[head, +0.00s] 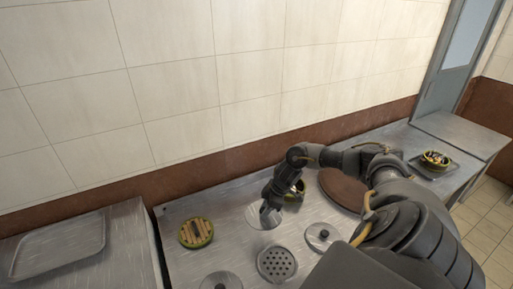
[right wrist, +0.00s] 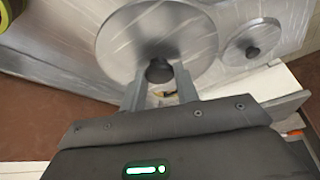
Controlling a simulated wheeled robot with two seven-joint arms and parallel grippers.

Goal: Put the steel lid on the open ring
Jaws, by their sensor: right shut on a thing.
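The steel lid (head: 257,222) is a round shiny disc with a dark knob. My right gripper (head: 268,210) is over it in the head view. In the right wrist view the lid (right wrist: 150,28) shows large, and my right gripper (right wrist: 160,88) is shut on its black knob (right wrist: 159,71). I cannot tell whether the lid touches the counter. No empty open ring shows clearly; the lid and my arm may hide it. My left gripper is not in view.
On the steel counter are a yellow-rimmed slatted pot (head: 196,233), a perforated disc (head: 277,265), two smaller knobbed lids (head: 322,236) (head: 221,281) and a brown round board (head: 338,190). A yellow-rimmed bowl (head: 297,190) is partly behind my arm. A tiled wall stands behind.

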